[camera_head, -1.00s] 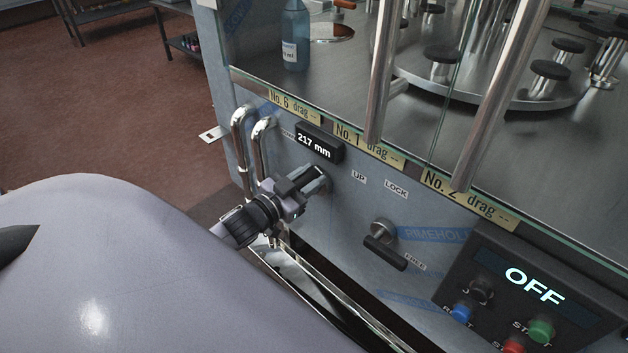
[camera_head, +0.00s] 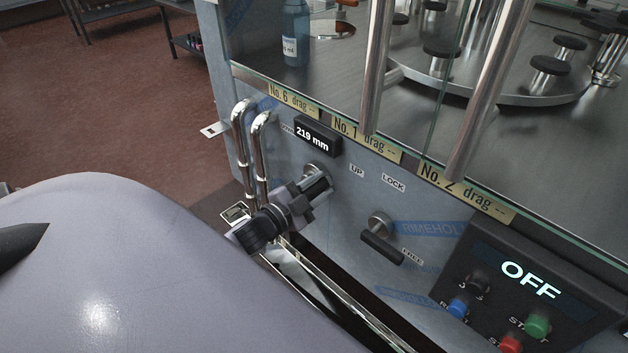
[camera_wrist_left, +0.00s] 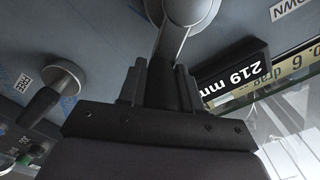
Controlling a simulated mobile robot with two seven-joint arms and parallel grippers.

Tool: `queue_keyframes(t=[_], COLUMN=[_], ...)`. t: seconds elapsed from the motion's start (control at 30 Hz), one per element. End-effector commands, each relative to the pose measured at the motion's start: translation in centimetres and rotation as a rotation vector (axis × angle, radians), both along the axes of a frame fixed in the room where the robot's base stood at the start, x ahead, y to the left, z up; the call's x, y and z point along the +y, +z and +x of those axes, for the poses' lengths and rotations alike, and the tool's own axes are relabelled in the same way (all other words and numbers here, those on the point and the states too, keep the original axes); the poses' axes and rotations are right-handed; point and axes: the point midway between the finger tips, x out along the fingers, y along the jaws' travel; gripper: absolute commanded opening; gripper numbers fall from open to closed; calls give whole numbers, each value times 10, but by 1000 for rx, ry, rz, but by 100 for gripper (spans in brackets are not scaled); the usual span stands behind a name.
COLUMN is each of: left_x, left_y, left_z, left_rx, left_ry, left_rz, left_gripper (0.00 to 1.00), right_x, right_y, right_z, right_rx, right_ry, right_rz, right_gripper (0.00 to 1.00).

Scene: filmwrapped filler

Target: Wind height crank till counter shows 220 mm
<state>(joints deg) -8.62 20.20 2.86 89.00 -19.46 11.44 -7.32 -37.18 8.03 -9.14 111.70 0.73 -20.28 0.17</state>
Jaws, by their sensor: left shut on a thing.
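The counter (camera_head: 317,137) on the machine's front panel reads 219 mm; it also shows upside down in the left wrist view (camera_wrist_left: 234,76). The height crank's hub (camera_head: 317,174) sits on the panel just below the counter, between the DOWN and UP labels. In the left wrist view the crank's grey arm (camera_wrist_left: 180,20) reaches down to between my fingers. My left gripper (camera_head: 307,203) is shut on the crank's dark handle (camera_wrist_left: 160,84), below the hub. The fingers hide part of the handle. My right gripper is not in view.
A lock lever (camera_head: 381,246) with LOCK and FREE labels is right of the crank. The control box (camera_head: 530,285) reads OFF and carries several buttons. Bent metal pipes (camera_head: 250,150) stand close left of my gripper. Glass doors with long bar handles (camera_head: 378,70) are above.

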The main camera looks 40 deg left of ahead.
Motion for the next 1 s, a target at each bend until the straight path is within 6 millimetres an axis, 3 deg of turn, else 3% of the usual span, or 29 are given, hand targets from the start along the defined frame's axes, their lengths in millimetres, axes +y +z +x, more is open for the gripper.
queue_keyframes(t=[0.4,0.9,0.93,1.0], left_x=[-8,-9,-9,-9], left_y=[-13,-14,-14,-14], left_z=[-1,-2,-2,-1], left_rx=[-10,-10,-10,-10], left_ry=[-4,-4,-4,-4], left_rz=[153,169,168,169], left_gripper=[0,0,40,59], right_x=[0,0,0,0], right_y=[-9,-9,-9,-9], right_z=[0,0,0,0], right_rx=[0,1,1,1], right_ry=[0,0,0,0], right_rz=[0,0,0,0], right_gripper=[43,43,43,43])
